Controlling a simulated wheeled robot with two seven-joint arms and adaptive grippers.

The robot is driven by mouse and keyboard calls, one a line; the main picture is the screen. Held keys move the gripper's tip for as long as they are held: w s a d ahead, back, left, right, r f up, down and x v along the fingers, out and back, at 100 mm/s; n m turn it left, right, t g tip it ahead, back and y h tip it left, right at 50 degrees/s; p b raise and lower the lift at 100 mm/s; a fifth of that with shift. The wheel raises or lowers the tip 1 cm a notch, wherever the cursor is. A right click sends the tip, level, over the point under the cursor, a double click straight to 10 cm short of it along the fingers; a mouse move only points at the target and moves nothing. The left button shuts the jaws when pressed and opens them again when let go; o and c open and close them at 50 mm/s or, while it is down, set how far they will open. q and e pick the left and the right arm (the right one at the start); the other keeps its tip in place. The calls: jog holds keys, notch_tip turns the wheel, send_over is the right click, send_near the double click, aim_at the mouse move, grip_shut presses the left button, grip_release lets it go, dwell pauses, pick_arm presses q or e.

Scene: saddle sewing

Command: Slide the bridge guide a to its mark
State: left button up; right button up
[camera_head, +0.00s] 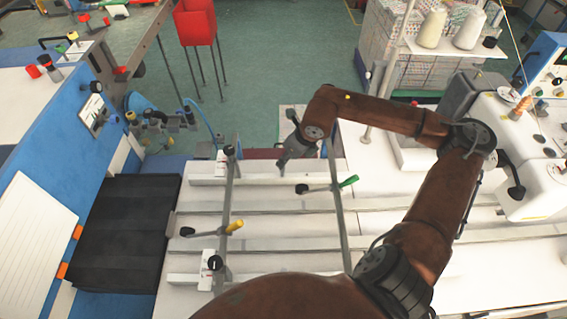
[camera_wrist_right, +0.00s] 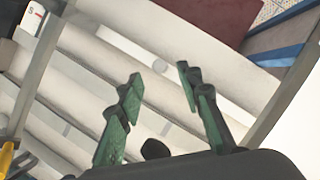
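Two grey bars (camera_head: 229,190) (camera_head: 338,205) cross a white slatted table. On the left bar, one small white block with a black knob (camera_head: 229,151) sits at the far end and another (camera_head: 215,262) at the near end. A yellow-handled lever (camera_head: 235,226) and a green-handled lever (camera_head: 347,182) sit by the bars. I cannot tell which piece is bridge guide a. My right gripper (camera_head: 290,158) is over the far part of the table, between the bars. In the right wrist view its green-padded fingers (camera_wrist_right: 158,88) are apart, with nothing seen between their tips. My left gripper is out of view.
A black ribbed mat (camera_head: 125,235) and a blue panel (camera_head: 55,150) lie to the left. A sewing machine (camera_head: 540,160) stands on the right. Thread cones (camera_head: 432,27) stand on a shelf behind. My right arm covers part of the table's right side.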

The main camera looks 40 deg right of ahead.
jog(key=v, duration=0.5)
jog(key=shift+s+r, duration=0.15)
jog(key=shift+r, duration=0.15)
jog(key=shift+d+f, duration=0.1)
